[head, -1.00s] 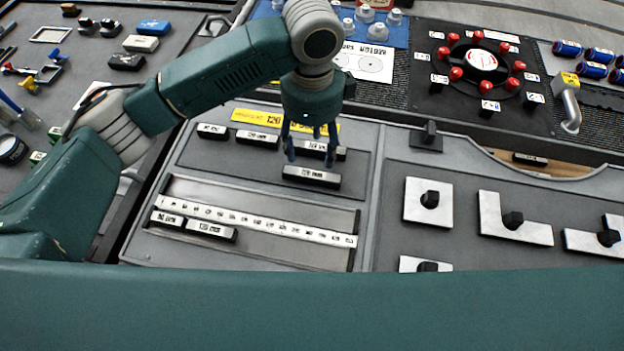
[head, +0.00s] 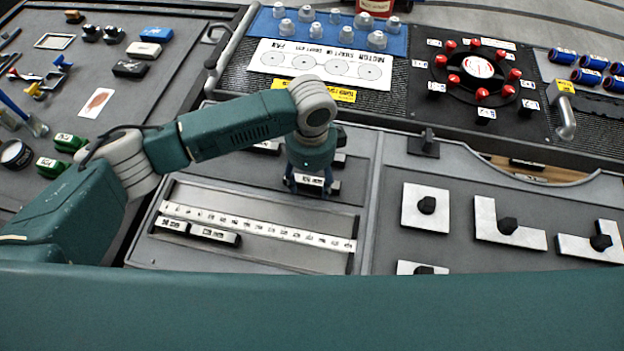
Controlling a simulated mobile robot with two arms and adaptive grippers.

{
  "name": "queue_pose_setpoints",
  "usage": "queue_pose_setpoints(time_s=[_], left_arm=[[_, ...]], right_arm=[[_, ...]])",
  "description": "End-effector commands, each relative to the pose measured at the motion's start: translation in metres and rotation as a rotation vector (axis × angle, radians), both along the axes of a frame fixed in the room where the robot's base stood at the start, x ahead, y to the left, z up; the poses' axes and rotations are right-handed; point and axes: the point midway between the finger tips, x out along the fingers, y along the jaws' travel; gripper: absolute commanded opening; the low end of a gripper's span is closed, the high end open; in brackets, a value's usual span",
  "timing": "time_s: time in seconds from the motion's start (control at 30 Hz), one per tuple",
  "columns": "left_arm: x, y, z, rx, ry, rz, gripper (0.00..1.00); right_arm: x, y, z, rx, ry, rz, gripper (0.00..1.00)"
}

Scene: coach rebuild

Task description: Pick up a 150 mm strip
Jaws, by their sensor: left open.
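My left gripper (head: 311,184) is open and points down over a dark strip with a white label (head: 313,180) on the upper grey panel. Its fingers are low, near the two sides of the label. I cannot tell whether they touch the strip, and the gripper hides part of it. The label is too small to read surely. Other labelled strips show behind the gripper, one to the left (head: 266,148) and one to the right (head: 339,159), both partly hidden. My right gripper is not in view.
A recessed tray (head: 250,262) in front holds a long white ruler (head: 255,226) and two short labelled strips (head: 213,236). Metal plates with black knobs (head: 427,206) lie to the right. A motor sheet (head: 320,64) and a red-knobbed dial (head: 478,67) are behind.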

Motion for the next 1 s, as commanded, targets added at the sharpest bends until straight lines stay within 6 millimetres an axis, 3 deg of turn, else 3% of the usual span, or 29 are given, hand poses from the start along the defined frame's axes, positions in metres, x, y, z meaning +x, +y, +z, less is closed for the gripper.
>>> queue_pose_setpoints(time_s=[0.13,0.4,0.77,1.0], left_arm=[[0.0,0.0,0.0,0.0,0.0,-0.001,0.57],[0.0,0.0,0.0,0.0,0.0,-0.001,0.07],[0.0,-0.001,0.005,0.0,-0.001,-0.001,0.07],[0.001,-0.001,0.035,-0.002,-0.005,-0.001,0.07]], right_arm=[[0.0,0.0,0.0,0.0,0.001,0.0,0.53],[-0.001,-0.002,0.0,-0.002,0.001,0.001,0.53],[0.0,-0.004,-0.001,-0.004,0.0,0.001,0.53],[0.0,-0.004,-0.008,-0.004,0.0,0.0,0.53]])
